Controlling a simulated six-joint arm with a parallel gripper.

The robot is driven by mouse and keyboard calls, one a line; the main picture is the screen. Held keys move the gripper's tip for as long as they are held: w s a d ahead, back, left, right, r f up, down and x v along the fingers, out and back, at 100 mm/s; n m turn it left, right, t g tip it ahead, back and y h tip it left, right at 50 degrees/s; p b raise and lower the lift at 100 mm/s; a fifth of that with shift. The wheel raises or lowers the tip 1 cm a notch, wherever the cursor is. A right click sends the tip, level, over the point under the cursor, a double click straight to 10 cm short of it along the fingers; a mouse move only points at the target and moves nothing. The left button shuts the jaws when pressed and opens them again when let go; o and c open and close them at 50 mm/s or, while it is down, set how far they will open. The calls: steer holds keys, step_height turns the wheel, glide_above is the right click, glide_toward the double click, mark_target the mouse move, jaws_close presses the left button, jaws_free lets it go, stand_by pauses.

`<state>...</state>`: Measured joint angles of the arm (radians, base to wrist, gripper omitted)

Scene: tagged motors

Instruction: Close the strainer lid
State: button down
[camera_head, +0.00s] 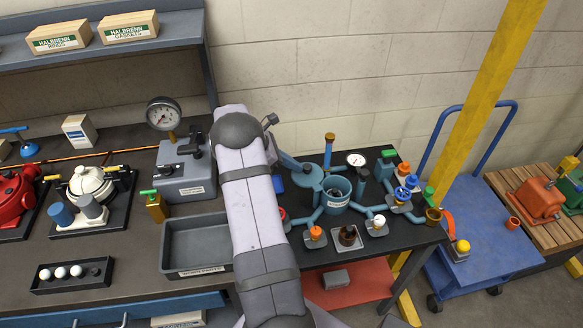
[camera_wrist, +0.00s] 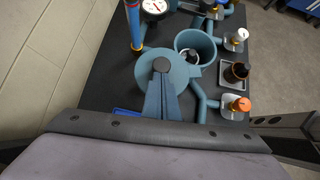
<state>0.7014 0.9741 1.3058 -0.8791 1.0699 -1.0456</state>
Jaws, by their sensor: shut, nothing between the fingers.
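The strainer is a round teal pot (camera_head: 336,193) with an open top and something dark inside. It also shows in the wrist view (camera_wrist: 213,45). Its round teal lid (camera_head: 309,176) lies off to the left side of the opening, leaving it uncovered. My lilac arm crosses in front of the bench left of the strainer.
A gauge (camera_head: 356,159), teal pipes and several small valves crowd round the strainer. A yellow-topped post (camera_head: 329,146) stands behind it. A small tray with a dark part (camera_head: 348,238) stands in front. A grey bin (camera_head: 196,246) is left of my arm.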

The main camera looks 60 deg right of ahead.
steer(key=shift+d+f+m+y, duration=0.1)
steer(key=shift+d+m+y, duration=0.2)
steer(key=shift+d+m, duration=0.25)
steer(key=shift+s+d+b, duration=0.2)
steer(key=shift+s+d, duration=0.05)
steer(key=shift+d, duration=0.4)
steer(key=shift+s+d+b, duration=0.2)
steer(key=shift+s+d, duration=0.05)
steer(key=shift+d, duration=0.4)
steer(key=shift+s+d+b, duration=0.2)
steer(key=shift+s+d, duration=0.05)
steer(key=shift+d, duration=0.4)
steer(key=shift+s+d, duration=0.7)
steer(key=shift+d, duration=0.1)
steer(key=shift+s+d, duration=0.7)
steer(key=shift+s, duration=0.35)
steer(key=shift+w, duration=0.1)
